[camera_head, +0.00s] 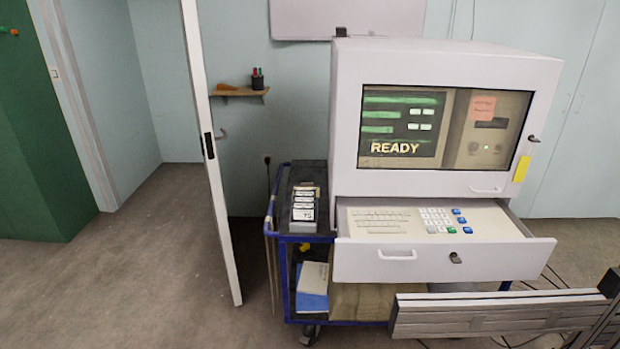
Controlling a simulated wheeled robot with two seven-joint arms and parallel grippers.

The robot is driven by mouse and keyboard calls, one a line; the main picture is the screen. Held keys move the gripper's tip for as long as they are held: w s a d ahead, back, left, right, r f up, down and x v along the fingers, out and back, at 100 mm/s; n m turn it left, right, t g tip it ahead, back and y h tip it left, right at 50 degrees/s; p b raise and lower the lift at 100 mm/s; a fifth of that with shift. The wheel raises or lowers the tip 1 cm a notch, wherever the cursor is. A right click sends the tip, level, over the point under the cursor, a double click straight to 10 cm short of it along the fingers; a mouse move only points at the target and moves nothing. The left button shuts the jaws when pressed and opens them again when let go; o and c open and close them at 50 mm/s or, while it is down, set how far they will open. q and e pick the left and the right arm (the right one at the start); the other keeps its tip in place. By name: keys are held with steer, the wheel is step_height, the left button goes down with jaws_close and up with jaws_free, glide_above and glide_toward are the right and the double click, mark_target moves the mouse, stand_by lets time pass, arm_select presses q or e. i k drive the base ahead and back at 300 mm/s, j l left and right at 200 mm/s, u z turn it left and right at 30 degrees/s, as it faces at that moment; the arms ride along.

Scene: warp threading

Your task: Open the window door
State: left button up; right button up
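A light grey cabinet (445,62) stands on a blue trolley at the right of the view. Its front has a window door (448,179) with a large dark-edged pane, which appears closed. Through the pane I see a screen reading READY and a beige panel. A small dark lock or knob (534,139) sits on the right side of the frame. A pale handle (485,189) is at the lower right of the frame. Neither of my grippers is in view.
Below the window, a drawer (440,262) with a keyboard is pulled out. A metal profile beam (490,313) crosses the lower right foreground. The blue trolley (283,265) carries a card tray (304,210). A room door (211,150) stands ajar at left; floor there is clear.

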mark_target(356, 68)
steer(key=i+j, duration=0.1)
steer(key=i, duration=1.05)
steer(key=i+j+z, duration=0.15)
steer(key=j, duration=0.2)
steer(key=i+j+z, duration=0.2)
steer(key=j, duration=0.15)
steer(key=i+j+z, duration=0.15)
steer(key=j, duration=0.25)
